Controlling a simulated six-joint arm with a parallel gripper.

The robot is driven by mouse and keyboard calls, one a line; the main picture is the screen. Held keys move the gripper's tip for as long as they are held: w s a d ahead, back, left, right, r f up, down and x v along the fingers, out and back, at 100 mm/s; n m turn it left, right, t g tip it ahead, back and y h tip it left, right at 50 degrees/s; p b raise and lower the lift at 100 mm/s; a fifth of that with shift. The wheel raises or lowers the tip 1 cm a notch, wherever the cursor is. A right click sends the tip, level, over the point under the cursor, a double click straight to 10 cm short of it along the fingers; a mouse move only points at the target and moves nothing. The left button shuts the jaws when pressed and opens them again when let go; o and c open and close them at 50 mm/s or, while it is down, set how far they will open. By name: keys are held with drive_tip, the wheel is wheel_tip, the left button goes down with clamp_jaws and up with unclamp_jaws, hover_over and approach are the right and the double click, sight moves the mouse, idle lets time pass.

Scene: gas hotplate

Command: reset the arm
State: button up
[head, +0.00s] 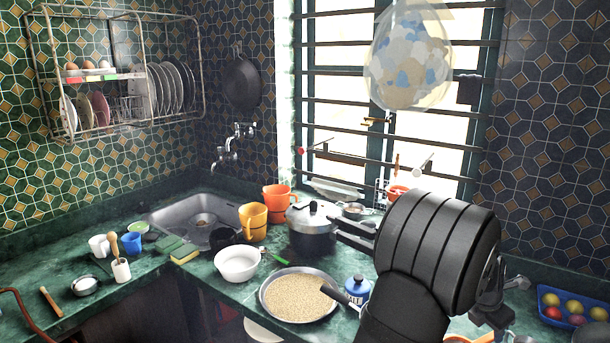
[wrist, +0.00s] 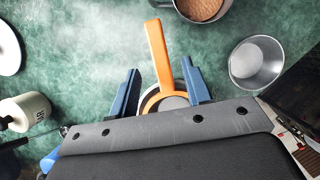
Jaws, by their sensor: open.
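My arm fills the lower right of the head view, and my gripper there is mostly hidden behind its dark links. In the wrist view, my gripper (wrist: 160,84) shows two blue fingers spread apart. An orange-handled round utensil or small pan (wrist: 157,55) lies below, its handle seen between the fingers with a gap on each side. The lower part of its round end is hidden by my gripper body. I cannot tell how high the fingers are above it.
A metal cup (wrist: 257,62) and a pot with brown contents (wrist: 203,8) stand close by. A white jar (wrist: 25,110) is at left. In the head view, a pan of grain (head: 297,297), a pressure cooker (head: 311,228) and a blue fruit tray (head: 574,302) flank my arm.

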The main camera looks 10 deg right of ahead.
sight(489, 338)
drive_tip(key=x, duration=0.6)
drive_tip(key=shift+d+f, duration=0.1)
drive_tip(key=shift+f, duration=0.15)
wheel_tip(489, 338, up, 8)
drive_tip(key=shift+f, duration=0.1)
drive_tip(key=w+a+r, duration=0.4)
drive_tip(key=w+a, duration=0.6)
drive_tip(key=w, duration=0.1)
drive_tip(key=shift+a, duration=0.25)
drive_tip(key=shift+w+r, duration=0.1)
drive_tip(key=shift+w, duration=0.05)
